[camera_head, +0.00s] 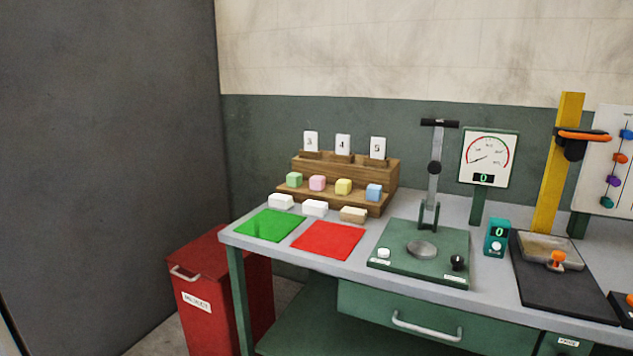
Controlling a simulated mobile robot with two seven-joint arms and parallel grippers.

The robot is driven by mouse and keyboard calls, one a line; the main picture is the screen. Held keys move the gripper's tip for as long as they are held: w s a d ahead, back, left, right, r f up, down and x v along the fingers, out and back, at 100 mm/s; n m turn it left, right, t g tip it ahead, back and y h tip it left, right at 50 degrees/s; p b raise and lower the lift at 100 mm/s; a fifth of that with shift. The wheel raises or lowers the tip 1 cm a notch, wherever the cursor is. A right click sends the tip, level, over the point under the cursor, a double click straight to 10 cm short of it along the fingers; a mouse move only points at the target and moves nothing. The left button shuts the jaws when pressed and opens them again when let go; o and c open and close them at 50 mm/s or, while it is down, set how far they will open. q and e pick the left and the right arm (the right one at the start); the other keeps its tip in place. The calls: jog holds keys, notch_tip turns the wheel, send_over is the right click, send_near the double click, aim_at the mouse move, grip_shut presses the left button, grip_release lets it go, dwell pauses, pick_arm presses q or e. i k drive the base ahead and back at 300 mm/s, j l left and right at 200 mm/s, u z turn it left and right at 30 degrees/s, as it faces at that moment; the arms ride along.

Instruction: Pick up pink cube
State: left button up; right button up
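The pink cube (317,183) sits on the lower step of a wooden stepped rack (377,207) on the workbench. It stands between a green cube (294,180) on its left and a yellow cube (343,187) on its right. A blue cube (374,192) is at the right end of the same step. Neither of my grippers shows in the head view.
White blocks (281,201) and a tan block (353,214) lie before the rack. Green (270,225) and red (328,240) mats lie in front. A lever press (418,255) stands right of them. A red bin (212,290) is beside the bench.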

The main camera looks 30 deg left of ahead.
aim_at(316, 183)
jog(key=j+z, duration=0.15)
jog(key=j, duration=0.55)
jog(key=k+j+z, duration=0.2)
jog(key=j, duration=0.5)
jog(key=j+z, duration=0.15)
jog(key=j, duration=0.55)
